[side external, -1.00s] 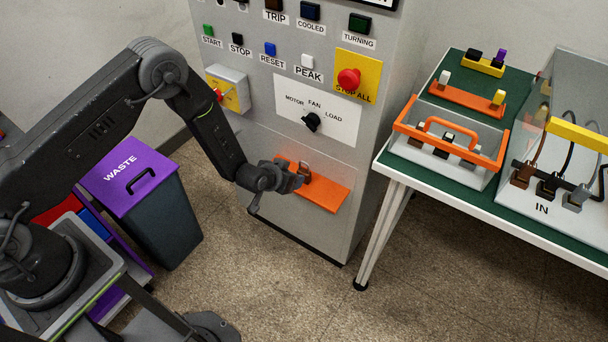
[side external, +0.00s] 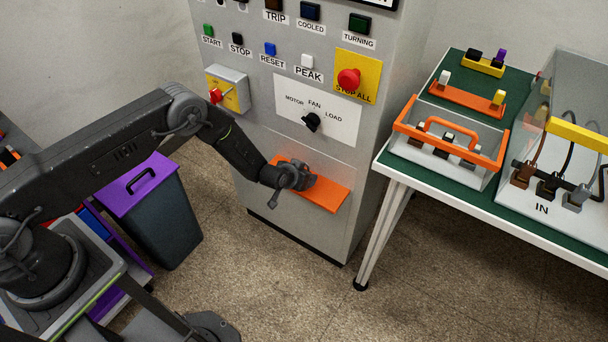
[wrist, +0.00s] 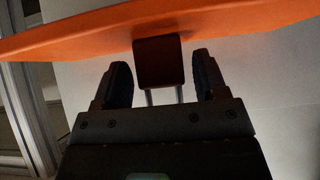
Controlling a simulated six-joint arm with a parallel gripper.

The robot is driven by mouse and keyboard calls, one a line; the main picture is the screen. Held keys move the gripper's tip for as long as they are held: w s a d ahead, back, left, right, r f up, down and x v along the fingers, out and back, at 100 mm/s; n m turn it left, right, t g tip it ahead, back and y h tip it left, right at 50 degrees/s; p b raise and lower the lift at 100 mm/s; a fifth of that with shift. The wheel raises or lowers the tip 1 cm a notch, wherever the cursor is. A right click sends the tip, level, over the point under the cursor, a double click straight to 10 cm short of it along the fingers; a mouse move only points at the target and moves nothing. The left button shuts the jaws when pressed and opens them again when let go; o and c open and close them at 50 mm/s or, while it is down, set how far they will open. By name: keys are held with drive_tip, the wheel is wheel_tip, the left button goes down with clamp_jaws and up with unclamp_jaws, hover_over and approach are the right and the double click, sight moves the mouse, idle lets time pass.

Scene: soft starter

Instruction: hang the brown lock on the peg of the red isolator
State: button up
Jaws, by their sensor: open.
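The brown lock (wrist: 159,62) is at the orange shelf, with its metal shackle reaching toward my gripper in the wrist view. My gripper (wrist: 163,80) is open, with one dark finger on each side of the lock and a visible gap at both sides. In the side external view my gripper (side external: 305,180) is over the shelf and hides the lock. The red isolator (side external: 215,96) is a red handle on a yellow plate on a grey box, up and left on the cabinet front. Its peg is too small to make out.
The orange shelf (side external: 331,194) sticks out from the grey cabinet (side external: 330,232). Above it are a black knob (side external: 312,122) and a red stop button (side external: 349,79). A purple-lidded waste bin (side external: 172,225) stands left. A table (side external: 390,181) with trays stands right.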

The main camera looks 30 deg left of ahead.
drive_tip(key=c, duration=0.7)
idle(0.4)
wheel_tip(320, 180, up, 10)
idle(0.4)
